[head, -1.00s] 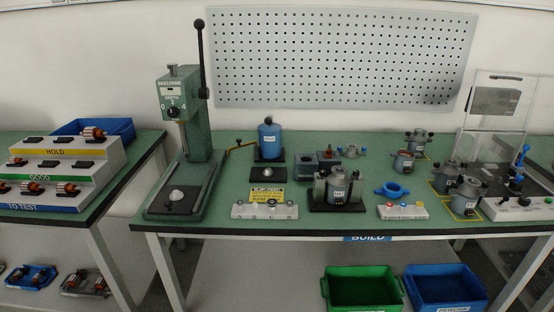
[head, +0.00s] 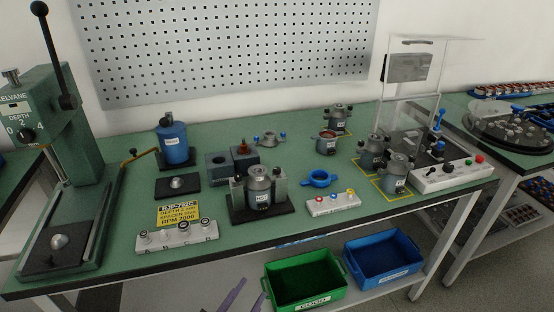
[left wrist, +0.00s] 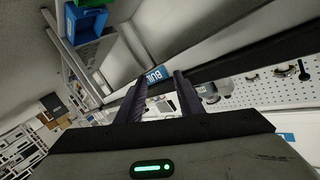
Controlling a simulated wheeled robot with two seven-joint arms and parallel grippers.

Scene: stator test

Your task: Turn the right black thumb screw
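A grey motor housing (head: 259,184) stands upright in a holder with a black base (head: 262,216) at the middle of the green bench. Grey blocks flank it, with small dark parts at their tops; the right side block (head: 280,185) shows, but its black thumb screw is too small to make out surely. My left gripper (head: 250,294) shows only as two purple fingertips at the bottom edge of the head view, in front of and below the bench edge. In the left wrist view its fingers (left wrist: 158,103) are apart with nothing between them. My right gripper is not in view.
A white block with small knobs (head: 177,237) and one with coloured buttons (head: 333,203) lie near the front edge. A blue ring (head: 320,178) is behind right. Green (head: 305,280) and blue (head: 383,260) bins stand below the bench. A green press (head: 75,150) stands left.

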